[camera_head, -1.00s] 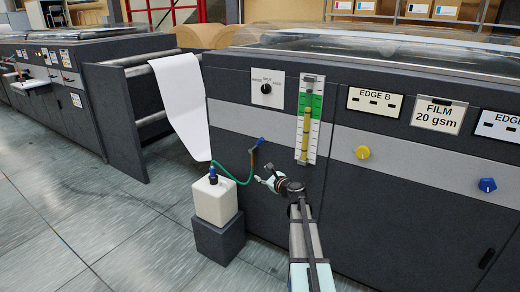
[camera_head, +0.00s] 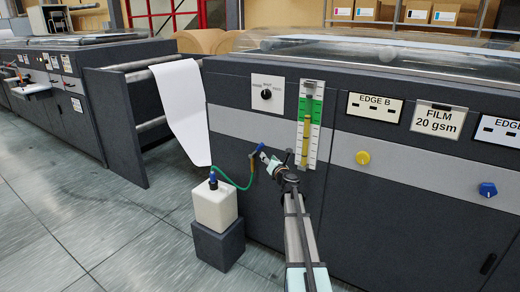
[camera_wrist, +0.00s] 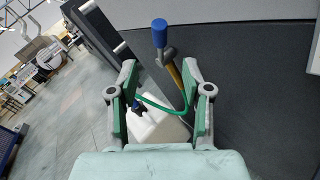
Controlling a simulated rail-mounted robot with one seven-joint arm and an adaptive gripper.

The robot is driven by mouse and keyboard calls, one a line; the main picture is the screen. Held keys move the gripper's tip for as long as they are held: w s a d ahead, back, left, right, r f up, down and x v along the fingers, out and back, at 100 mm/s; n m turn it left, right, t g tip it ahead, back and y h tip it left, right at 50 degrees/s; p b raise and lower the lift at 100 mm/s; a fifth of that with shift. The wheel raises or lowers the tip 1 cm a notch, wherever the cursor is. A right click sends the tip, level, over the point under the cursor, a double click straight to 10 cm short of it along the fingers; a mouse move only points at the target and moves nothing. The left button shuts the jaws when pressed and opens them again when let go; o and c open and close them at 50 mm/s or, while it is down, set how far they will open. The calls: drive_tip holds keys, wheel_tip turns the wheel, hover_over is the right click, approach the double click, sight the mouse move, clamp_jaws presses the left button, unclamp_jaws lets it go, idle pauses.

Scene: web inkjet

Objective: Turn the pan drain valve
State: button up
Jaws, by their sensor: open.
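The drain valve has a blue-capped lever (camera_wrist: 160,33) and a brass-coloured pipe (camera_wrist: 174,72) on the machine's dark front. In the head view its blue handle (camera_head: 260,147) shows right at my fingertips. My gripper (camera_head: 269,160) is open and empty, its tip close to the valve. In the wrist view my gripper (camera_wrist: 160,75) has its two green-padded fingers spread. The blue cap lies beyond the fingertips, and the pipe shows near the right finger. I cannot tell whether a finger touches the valve. A green hose (camera_wrist: 158,106) runs from the pipe to a white jug (camera_head: 216,207).
The jug stands on a dark block (camera_head: 218,243) on the floor, left of my arm. A yellow level gauge (camera_head: 307,140) and a black selector knob (camera_head: 266,94) are above the valve. Open floor lies to the left.

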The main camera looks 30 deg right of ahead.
sight(261, 148)
drive_tip(key=w, duration=0.3)
drive_tip(key=w+d, duration=0.1)
drive_tip(key=w, duration=0.7)
drive_tip(key=shift+w+d, duration=0.25)
drive_tip(key=shift+d, duration=0.15)
clamp_jaws()
